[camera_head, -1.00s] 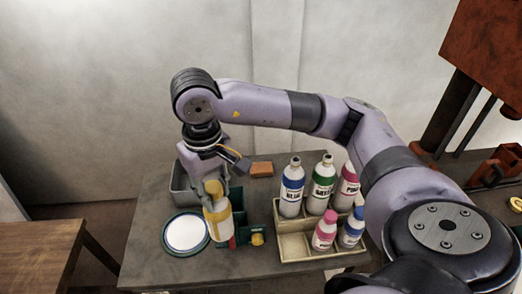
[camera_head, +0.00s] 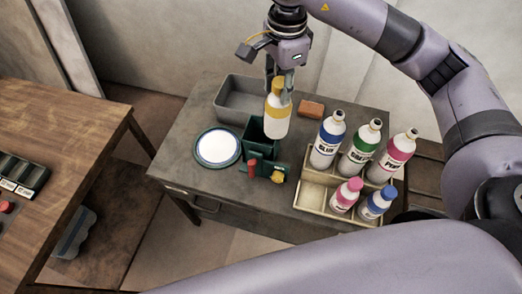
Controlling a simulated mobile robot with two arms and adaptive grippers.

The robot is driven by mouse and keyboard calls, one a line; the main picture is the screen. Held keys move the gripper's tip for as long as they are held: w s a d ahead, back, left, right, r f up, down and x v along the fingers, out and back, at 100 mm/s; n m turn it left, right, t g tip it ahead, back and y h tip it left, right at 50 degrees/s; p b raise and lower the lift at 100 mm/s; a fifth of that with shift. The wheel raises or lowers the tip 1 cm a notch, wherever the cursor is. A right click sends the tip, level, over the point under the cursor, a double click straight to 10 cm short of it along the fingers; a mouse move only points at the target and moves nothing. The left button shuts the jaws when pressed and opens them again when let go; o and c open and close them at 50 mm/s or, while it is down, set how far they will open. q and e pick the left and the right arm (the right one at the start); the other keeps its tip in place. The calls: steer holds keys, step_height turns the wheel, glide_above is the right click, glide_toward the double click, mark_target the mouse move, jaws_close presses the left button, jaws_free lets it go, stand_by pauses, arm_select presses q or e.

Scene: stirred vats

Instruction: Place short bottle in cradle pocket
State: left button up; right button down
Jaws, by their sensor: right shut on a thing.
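A short bottle (camera_head: 277,118) with a yellow cap and a yellow and white body is held by my right gripper (camera_head: 279,83). The gripper is shut on it at the cap end, and the bottle hangs nearly upright. It appears over or in front of the green holder (camera_head: 256,134); I cannot tell whether they touch. The beige cradle (camera_head: 303,203) stands to the right. It holds tall blue, green and pink labelled bottles at the back, and short bottles with pink (camera_head: 346,195) and blue (camera_head: 376,204) caps in front. Its front left pocket looks empty. My left gripper is not in view.
A white round dish with a dark rim (camera_head: 217,147) lies left of the green holder. A grey bin (camera_head: 242,98) and an orange block (camera_head: 311,108) are behind. A red item and a yellow item sit at the green holder's front. A wooden table (camera_head: 65,140) stands left.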

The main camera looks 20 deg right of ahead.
steer(key=m, duration=0.2)
steer(key=w+m, duration=0.1)
steer(key=m, duration=0.3)
steer(key=shift+w+a+r, duration=0.1)
steer(key=shift+w+r, duration=0.2)
steer(key=m, duration=0.2)
steer(key=w+m, duration=0.1)
steer(key=m, duration=0.3)
steer(key=shift+w+a+r, duration=0.15)
steer(key=shift+a+r, duration=0.1)
steer(key=shift+a, duration=0.15)
steer(key=w+f+m+p, duration=0.1)
steer(key=f+m, duration=0.3)
steer(key=f, duration=0.2)
steer(key=f+m+p, duration=0.1)
steer(key=f+m, duration=0.4)
steer(key=f, duration=0.1)
steer(key=w+a+f+m+p, duration=0.1)
steer(key=f+m+p, duration=0.1)
steer(key=f+m, duration=0.3)
steer(key=shift+w+a+f, duration=0.1)
steer(key=shift+w+f, duration=0.1)
steer(key=shift+f, duration=0.35)
steer(key=shift+w+f, duration=0.15)
steer(key=shift+f, duration=0.5)
steer(key=c, duration=1.2)
jaws_free()
